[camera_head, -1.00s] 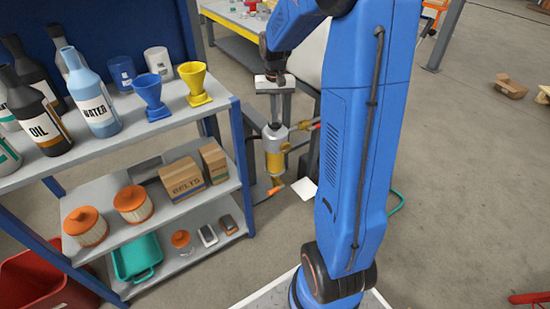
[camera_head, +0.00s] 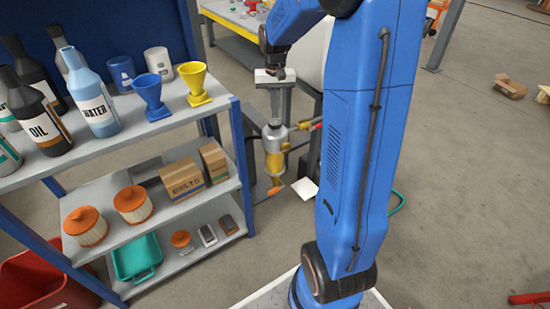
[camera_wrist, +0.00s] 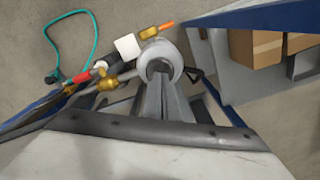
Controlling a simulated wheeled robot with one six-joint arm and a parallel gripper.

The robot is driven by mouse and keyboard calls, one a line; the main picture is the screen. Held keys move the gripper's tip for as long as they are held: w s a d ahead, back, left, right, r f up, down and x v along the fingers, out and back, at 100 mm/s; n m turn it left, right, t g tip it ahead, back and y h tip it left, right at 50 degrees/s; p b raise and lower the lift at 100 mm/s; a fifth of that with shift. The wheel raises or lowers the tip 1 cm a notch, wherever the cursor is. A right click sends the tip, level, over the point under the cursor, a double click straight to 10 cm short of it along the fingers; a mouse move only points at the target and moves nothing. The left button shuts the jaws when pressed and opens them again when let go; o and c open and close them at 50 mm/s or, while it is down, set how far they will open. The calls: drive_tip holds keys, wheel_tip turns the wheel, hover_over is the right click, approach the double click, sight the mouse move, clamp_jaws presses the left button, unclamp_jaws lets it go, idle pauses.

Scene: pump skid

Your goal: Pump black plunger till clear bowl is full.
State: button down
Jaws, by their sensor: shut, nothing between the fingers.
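The pump unit has a grey metal head (camera_head: 274,131) with a yellowish bowl (camera_head: 274,163) under it, left of my blue arm. The bowl's fill level is too small to read. In the wrist view the grey round head (camera_wrist: 161,58) shows at the fingertips. My gripper (camera_head: 275,115) is shut and empty, pointing down just above the head. It also shows in the wrist view (camera_wrist: 160,82). I cannot tell whether the fingertips touch the head. The black plunger is not distinguishable; the fingers cover the middle of the head.
A brass fitting (camera_wrist: 107,82) and a red-handled part (camera_head: 308,127) stick out beside the head. A shelf (camera_head: 225,105) with bottles, funnels and boxes stands close on the left. A white square (camera_head: 304,189) lies beside the pump. Open floor lies to the right.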

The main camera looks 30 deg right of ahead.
drive_tip(key=shift+r, duration=2.45)
